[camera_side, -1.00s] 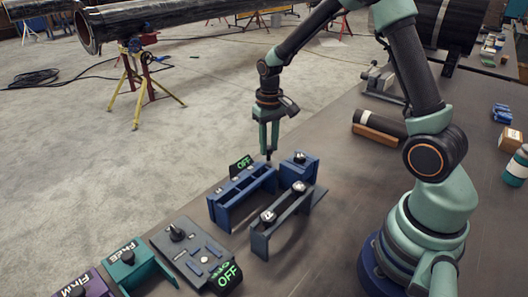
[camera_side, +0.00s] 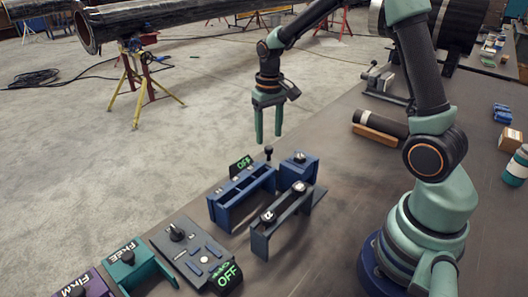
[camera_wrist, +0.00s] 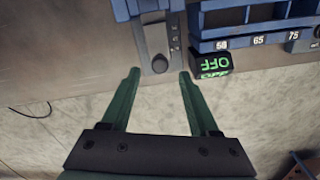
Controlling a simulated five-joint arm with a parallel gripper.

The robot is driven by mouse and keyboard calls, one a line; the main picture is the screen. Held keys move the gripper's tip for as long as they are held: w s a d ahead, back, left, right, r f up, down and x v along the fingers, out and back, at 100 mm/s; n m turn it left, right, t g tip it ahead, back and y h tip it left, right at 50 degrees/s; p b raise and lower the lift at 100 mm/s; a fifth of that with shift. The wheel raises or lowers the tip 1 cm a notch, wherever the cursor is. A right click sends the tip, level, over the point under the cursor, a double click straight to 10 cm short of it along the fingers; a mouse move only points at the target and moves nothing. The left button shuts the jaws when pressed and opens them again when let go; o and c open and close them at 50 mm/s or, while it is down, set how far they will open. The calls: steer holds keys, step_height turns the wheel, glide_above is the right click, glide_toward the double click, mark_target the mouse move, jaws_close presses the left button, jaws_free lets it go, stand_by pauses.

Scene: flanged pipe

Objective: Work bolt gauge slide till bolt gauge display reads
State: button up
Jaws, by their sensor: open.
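My gripper (camera_side: 268,138) is open and empty, raised above the far edge of the bench. Its two green fingers point down, just above a small black knob (camera_side: 268,152). No label names the bolt gauge.
A blue rack (camera_side: 232,207) stands beside the display, marked 50, 65 and 75 in the wrist view. A grey panel (camera_side: 195,252) has a second OFF display (camera_side: 228,275). Teal FREE (camera_side: 127,270) and purple FIRM blocks stand nearer. Bare bench lies right of the racks.

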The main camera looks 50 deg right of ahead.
step_height(320, 180, up, 8)
steer(key=shift+r, duration=0.15)
stand_by(0.4)
steer(key=s+a+r+n+t, duration=0.1)
steer(key=s+a+r+t, duration=0.1)
steer(key=s+a, duration=0.2)
steer(key=s+a+r+n+t, duration=0.2)
steer(key=s+a+r+t, duration=0.1)
steer(key=s, duration=0.6)
steer(key=shift+a+r+t, duration=0.2)
steer(key=shift+a+t, duration=0.1)
steer(key=shift+a, duration=0.2)
